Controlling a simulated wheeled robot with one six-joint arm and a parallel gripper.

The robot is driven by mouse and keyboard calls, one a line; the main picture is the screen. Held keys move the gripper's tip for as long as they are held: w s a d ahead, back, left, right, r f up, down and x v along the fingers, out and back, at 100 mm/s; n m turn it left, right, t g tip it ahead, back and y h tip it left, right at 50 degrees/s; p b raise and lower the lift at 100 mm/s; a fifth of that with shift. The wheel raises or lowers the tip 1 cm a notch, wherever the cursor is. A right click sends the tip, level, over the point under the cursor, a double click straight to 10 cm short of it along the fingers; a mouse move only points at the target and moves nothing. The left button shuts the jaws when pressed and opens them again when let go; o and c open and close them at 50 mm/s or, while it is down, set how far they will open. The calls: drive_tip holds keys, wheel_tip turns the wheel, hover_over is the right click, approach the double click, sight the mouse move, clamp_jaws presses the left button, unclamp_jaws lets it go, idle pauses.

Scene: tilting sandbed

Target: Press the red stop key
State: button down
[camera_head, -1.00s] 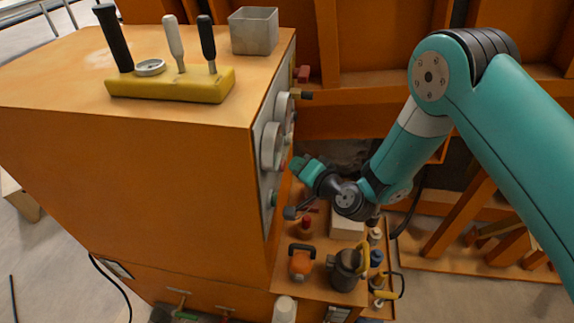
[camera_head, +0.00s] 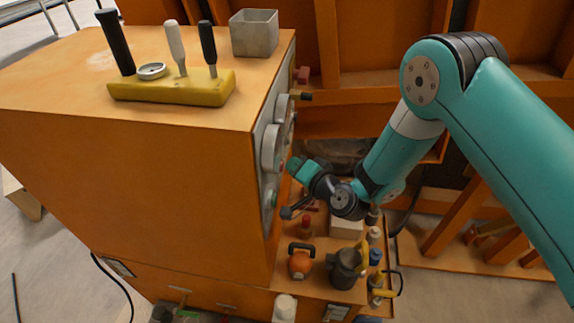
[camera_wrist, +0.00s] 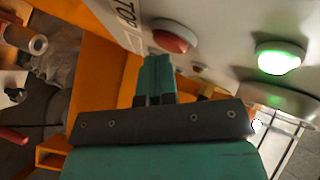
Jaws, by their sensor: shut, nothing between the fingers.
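The red stop key (camera_wrist: 172,36) is a round red button on a pale panel, at the top middle of the wrist view. Part of the word on its label shows beside it. My gripper (camera_wrist: 158,60) is shut and empty. Its teal fingertips appear just below and left of the key in that view; whether they touch it I cannot tell. In the head view my gripper (camera_head: 293,164) is close to the panel on the cabinet's right side, and I cannot clearly make out the red key there.
A lit green button (camera_wrist: 278,58) is on the same panel, right of the key. The orange cabinet (camera_head: 140,170) carries dials (camera_head: 272,148) on its side. Below my arm, a shelf holds an orange kettlebell-like item (camera_head: 300,262) and a dark jug (camera_head: 344,268).

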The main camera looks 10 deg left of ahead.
drive_tip(key=shift+a, duration=0.1)
idle(0.4)
drive_tip(key=d+b, duration=0.1)
drive_tip(key=b, duration=0.2)
drive_tip(key=shift+d, duration=0.4)
drive_tip(key=d+b, duration=0.5)
drive_tip(key=b, duration=0.2)
drive_tip(key=shift+s, duration=0.1)
idle(0.4)
